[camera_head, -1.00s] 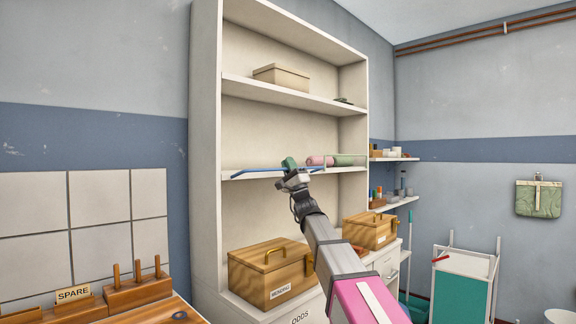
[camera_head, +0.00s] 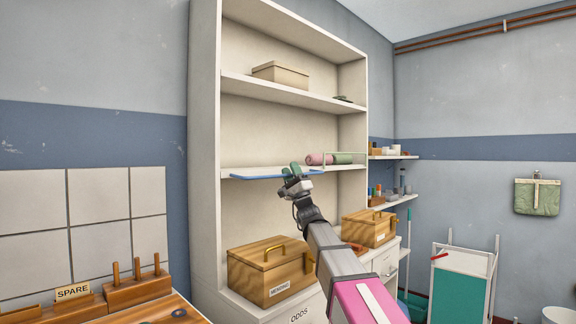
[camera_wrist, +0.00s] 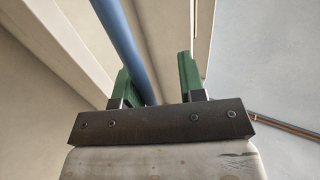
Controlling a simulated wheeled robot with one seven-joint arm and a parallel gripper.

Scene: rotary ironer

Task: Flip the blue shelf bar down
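The blue shelf bar (camera_head: 262,177) runs along the front edge of the middle shelf (camera_head: 262,170) of the tall cream shelving unit. It lies low, about level with the shelf board. My gripper (camera_head: 294,169) is at the right part of the bar. In the wrist view, the blue bar (camera_wrist: 122,38) passes between the two green fingers of my gripper (camera_wrist: 157,80), close to the left finger. The fingers stand apart, with a clear gap to the right finger.
A beige box (camera_head: 281,75) sits on the shelf above. Two wooden boxes, one on the left (camera_head: 268,272) and one on the right (camera_head: 370,229), stand below. The shelf's left part looks empty.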

